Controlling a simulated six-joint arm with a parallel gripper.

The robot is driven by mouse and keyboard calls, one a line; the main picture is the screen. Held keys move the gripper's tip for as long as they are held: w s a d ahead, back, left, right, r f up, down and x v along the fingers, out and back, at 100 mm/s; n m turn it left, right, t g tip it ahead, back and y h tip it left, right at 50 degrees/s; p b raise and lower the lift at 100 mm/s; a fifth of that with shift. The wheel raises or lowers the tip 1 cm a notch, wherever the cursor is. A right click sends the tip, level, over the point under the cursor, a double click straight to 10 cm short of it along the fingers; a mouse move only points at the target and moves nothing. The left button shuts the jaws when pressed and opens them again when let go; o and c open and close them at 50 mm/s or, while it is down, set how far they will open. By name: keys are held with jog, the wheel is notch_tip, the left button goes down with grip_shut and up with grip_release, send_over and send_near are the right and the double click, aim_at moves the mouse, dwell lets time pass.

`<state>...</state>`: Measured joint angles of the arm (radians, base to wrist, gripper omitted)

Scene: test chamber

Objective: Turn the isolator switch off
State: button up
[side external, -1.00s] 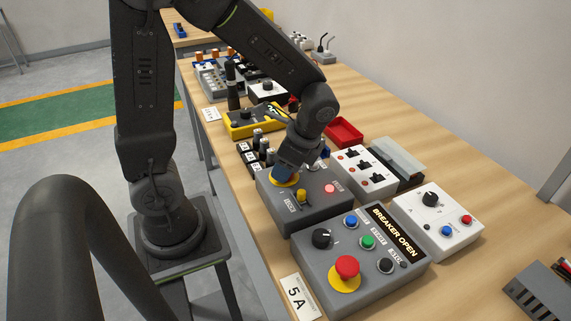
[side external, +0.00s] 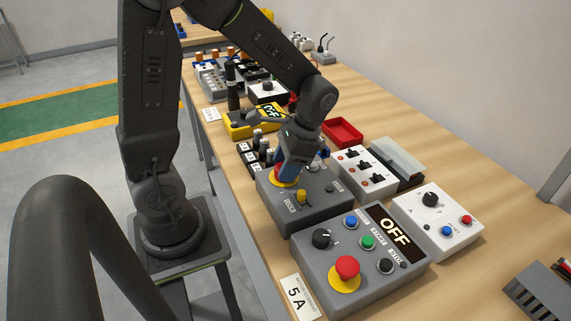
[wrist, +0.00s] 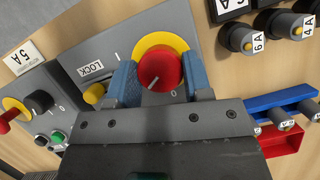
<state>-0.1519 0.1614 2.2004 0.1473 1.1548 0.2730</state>
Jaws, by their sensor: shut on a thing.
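The isolator switch is a red knob (wrist: 160,66) on a yellow round plate (wrist: 152,40), set on a grey box (side external: 318,209). My gripper (wrist: 162,82) has its blue fingers on both sides of the knob, shut on it. In the side view my gripper (side external: 287,172) stands over the yellow plate, and the knob is mostly hidden. A yellow lock piece (side external: 301,196) sits beside the plate. The lamp (side external: 329,188) on the box is dark.
A grey panel (side external: 345,285) with a red mushroom button (side external: 347,267) stands in front; its display (side external: 394,233) reads OFF. A white box with black switches (side external: 364,172), a red tray (side external: 343,132) and a yellow device (side external: 243,124) are close around.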

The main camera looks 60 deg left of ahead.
jog(key=n+h, duration=0.2)
jog(key=n, duration=0.3)
jog(key=shift+a+n, duration=0.1)
jog(key=shift+n, duration=0.3)
jog(key=n+h, duration=0.1)
jog(key=n, duration=0.1)
jog(key=n+t+h, duration=0.1)
jog(key=n, duration=0.2)
jog(key=shift+a, duration=0.1)
jog(key=shift+n, duration=0.4)
jog(key=o, duration=0.9)
jog(key=v, duration=1.3)
jog(key=shift+s+a+r, duration=0.1)
jog(key=shift+a+r, duration=0.15)
jog(key=shift+r, duration=0.15)
jog(key=s+d+m+t+y, duration=0.1)
jog(key=s+d+m+t, duration=0.2)
jog(key=s+d+m+t+y, duration=0.1)
jog(key=s+d+m+t, duration=0.2)
jog(key=d, duration=0.1)
jog(key=s+d+m+t+y, duration=0.1)
jog(key=s+d+m+t, duration=0.2)
jog(key=shift+d+r, duration=0.2)
jog(key=shift+d, duration=0.05)
